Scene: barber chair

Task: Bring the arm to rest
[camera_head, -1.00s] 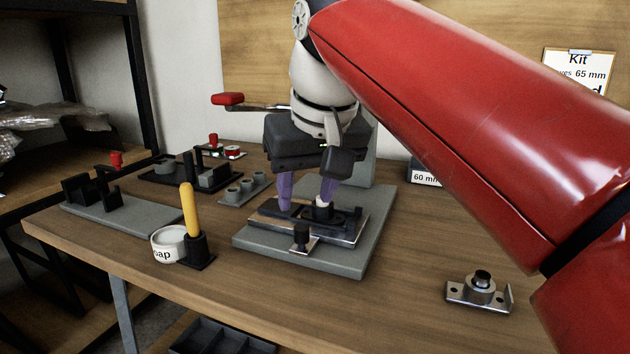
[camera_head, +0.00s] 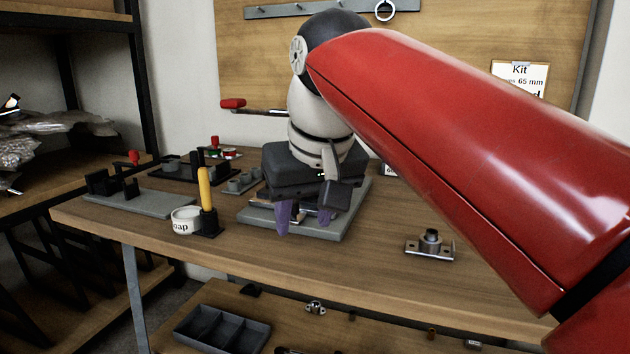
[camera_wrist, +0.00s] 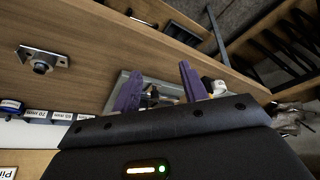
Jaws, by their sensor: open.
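My gripper (camera_head: 305,218) has purple fingers and hangs over the front part of a grey fixture plate (camera_head: 342,225) on the wooden bench. In the wrist view the two fingers of my gripper (camera_wrist: 158,90) stand apart with nothing held between them. The fixture (camera_wrist: 117,84) shows beyond and between them. My red and white arm reaches in from the right of the head view and hides much of the fixture and the bench behind it.
A soap tub (camera_head: 185,220) and a yellow-handled tool in a black holder (camera_head: 207,222) stand left of the fixture. A metal bracket (camera_head: 430,245) lies to the right. A grey base with black cradles (camera_head: 140,202) is far left. A compartment tray (camera_head: 222,330) sits on the lower shelf.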

